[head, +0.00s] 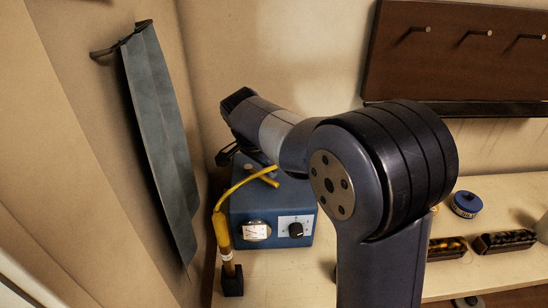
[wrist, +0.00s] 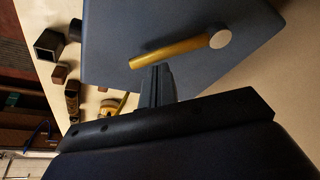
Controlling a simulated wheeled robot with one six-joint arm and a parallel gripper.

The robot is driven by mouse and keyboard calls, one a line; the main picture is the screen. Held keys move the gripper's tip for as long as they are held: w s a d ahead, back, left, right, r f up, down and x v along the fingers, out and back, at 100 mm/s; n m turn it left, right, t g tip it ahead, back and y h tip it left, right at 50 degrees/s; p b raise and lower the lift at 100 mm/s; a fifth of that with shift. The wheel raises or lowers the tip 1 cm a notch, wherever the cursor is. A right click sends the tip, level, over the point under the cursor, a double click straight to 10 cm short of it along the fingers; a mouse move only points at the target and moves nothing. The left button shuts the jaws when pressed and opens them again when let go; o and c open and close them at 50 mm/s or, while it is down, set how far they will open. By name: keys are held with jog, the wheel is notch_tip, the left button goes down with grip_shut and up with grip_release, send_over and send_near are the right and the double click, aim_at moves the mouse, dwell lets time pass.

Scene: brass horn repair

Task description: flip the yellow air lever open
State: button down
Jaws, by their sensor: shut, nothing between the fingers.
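The yellow air lever (wrist: 172,50) lies across a flat face of the blue box (wrist: 115,30) in the wrist view, with a pale round cap (wrist: 220,39) at its right end. My gripper (wrist: 157,68) is shut and empty. Its fingertips are just below the lever's middle; I cannot tell whether they touch it. In the head view my gripper (head: 226,156) is at the back left of the blue box (head: 265,213), partly hidden by my arm. A yellow piece (head: 262,176) shows above the box there; lever and hose are hard to tell apart.
A torch-like tool with a yellow hose (head: 221,228) stands in a dark holder (head: 232,281) left of the box. The box front has a gauge (head: 256,231) and knob (head: 296,230). A grey apron (head: 158,130) hangs left. A blue tin (head: 466,204) and brush blocks (head: 505,241) stand right.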

jog(key=s+a+m, duration=0.1)
jog(key=m, duration=0.1)
jog(key=a+m+g, duration=0.1)
jog(key=m, duration=0.1)
jog(key=shift+s+a+h, duration=0.1)
jog(key=shift+s+h, duration=0.3)
jog(key=shift+w, duration=0.1)
jog(key=shift+w+p, duration=0.45)
jog(key=shift+w, duration=0.25)
jog(key=shift+w+r, duration=0.1)
jog(key=shift+r, duration=0.05)
jog(key=d+r, duration=0.1)
jog(key=w+d+r+p, duration=0.1)
jog(key=d, duration=0.1)
jog(key=shift+w+d+r+p, duration=0.1)
jog(key=shift+r+p, duration=0.2)
jog(key=shift+r, duration=0.05)
jog(key=b+v, duration=0.1)
jog(key=v, duration=0.8)
jog(key=shift+a, duration=0.25)
